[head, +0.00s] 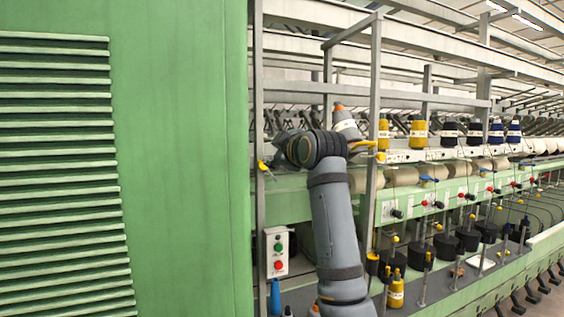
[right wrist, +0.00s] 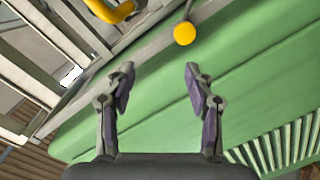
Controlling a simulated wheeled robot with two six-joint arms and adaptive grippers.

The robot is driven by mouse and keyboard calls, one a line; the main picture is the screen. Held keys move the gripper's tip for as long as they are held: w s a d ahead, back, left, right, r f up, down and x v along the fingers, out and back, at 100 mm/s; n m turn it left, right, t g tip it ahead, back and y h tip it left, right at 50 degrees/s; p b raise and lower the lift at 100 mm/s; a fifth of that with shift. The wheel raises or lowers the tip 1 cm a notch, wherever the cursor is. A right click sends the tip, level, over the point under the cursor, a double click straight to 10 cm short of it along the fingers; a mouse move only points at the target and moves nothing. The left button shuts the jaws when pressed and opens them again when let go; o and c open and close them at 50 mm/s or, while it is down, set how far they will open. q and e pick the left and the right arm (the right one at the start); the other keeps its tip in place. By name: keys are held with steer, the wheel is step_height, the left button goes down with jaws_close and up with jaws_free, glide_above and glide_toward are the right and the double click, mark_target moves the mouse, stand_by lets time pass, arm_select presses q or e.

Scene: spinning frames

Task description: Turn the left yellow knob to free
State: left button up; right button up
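The left yellow knob (head: 262,165) is a small round ball on the grey frame post beside the green panel in the head view. In the right wrist view a round yellow knob (right wrist: 184,34) on a thin stem lies ahead of the fingertips, a little right of centre. My right gripper (right wrist: 160,72) is open and empty, its two fingers apart on either side of bare green panel. The knob is beyond the fingers and not touched. In the head view the gripper is small and partly hidden by my own wrist. My left gripper is out of view.
A yellow curved handle (right wrist: 110,10) is at the top of the right wrist view. A green panel (head: 180,120) fills the head view's left side. A control box (head: 277,252) with green and red buttons hangs on the post. Yarn cones (head: 418,132) stand to the right.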

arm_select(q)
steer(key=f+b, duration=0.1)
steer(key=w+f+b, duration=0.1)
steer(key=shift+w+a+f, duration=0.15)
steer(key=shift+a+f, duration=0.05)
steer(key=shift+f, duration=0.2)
arm_select(e)
steer(key=s, duration=0.2)
steer(key=shift+s+d+f, duration=0.3)
steer(key=shift+d+f, duration=0.05)
steer(key=shift+s, duration=0.1)
